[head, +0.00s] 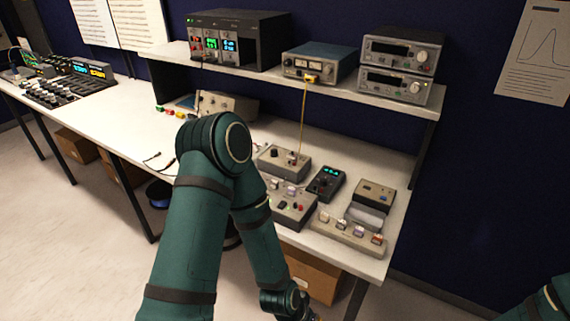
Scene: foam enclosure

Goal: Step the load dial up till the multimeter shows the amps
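A small dark handheld meter (326,183) with a lit green display lies on the bench; it looks like the multimeter, but its reading is too small to make out. A grey box with knobs (283,162) sits just behind and left of it, with a yellow lead rising from it. Another grey box with knobs and coloured terminals (290,207) lies in front, partly hidden by my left arm. I cannot tell which knob is the load dial. My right gripper is also out of frame.
A strip of several switches (350,232) lies at the bench's front right. Cardboard boxes (313,275) stand underneath.

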